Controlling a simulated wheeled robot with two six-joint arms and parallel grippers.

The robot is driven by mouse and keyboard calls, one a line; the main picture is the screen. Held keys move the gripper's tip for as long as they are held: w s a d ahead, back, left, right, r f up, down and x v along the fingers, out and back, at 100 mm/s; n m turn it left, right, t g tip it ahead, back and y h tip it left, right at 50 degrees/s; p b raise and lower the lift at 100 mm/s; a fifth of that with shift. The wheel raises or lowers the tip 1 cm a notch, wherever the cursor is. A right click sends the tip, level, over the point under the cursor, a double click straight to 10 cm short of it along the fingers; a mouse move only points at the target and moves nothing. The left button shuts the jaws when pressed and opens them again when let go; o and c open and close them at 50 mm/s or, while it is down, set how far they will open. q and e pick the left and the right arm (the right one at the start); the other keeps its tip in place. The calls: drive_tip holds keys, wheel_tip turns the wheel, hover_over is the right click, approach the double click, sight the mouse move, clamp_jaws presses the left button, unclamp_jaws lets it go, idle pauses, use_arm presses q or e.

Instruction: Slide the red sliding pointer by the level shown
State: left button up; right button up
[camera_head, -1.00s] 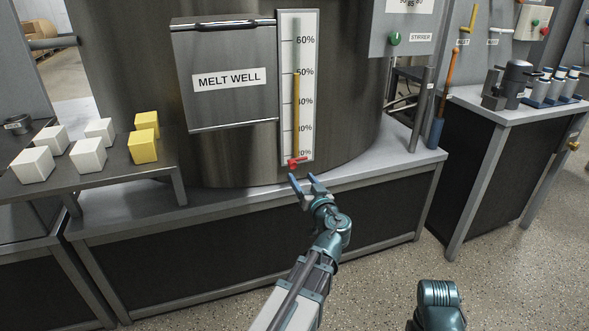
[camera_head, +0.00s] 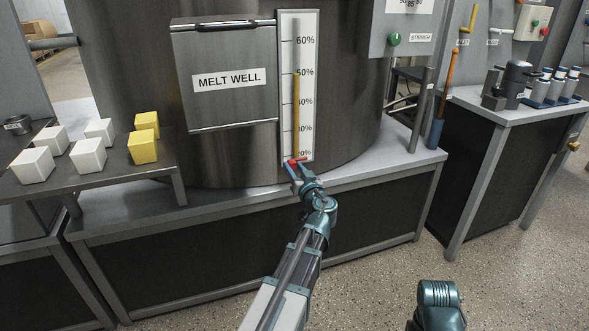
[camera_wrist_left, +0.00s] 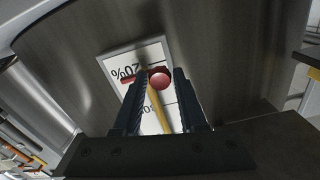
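The red sliding pointer (camera_head: 293,162) is at the bottom of the white level scale (camera_head: 311,20), near the 20% mark. An amber level column (camera_head: 296,110) rises on the scale to about the 50% mark. My left gripper (camera_head: 297,169) is at the pointer. In the left wrist view the pointer's round red knob (camera_wrist_left: 159,80) is between the two open fingers of my left gripper (camera_wrist_left: 160,88), with a gap visible beside it. My right gripper is not in view; only part of my right arm shows at the lower right.
The melt well panel (camera_head: 225,105) is left of the scale. White blocks (camera_head: 88,156) and yellow blocks (camera_head: 143,150) sit on the left shelf. The grey ledge (camera_head: 240,198) runs below the scale. Upright rods (camera_head: 421,110) stand to the right.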

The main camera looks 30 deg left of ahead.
use_arm(q)
clamp_jaws()
idle(1.1)
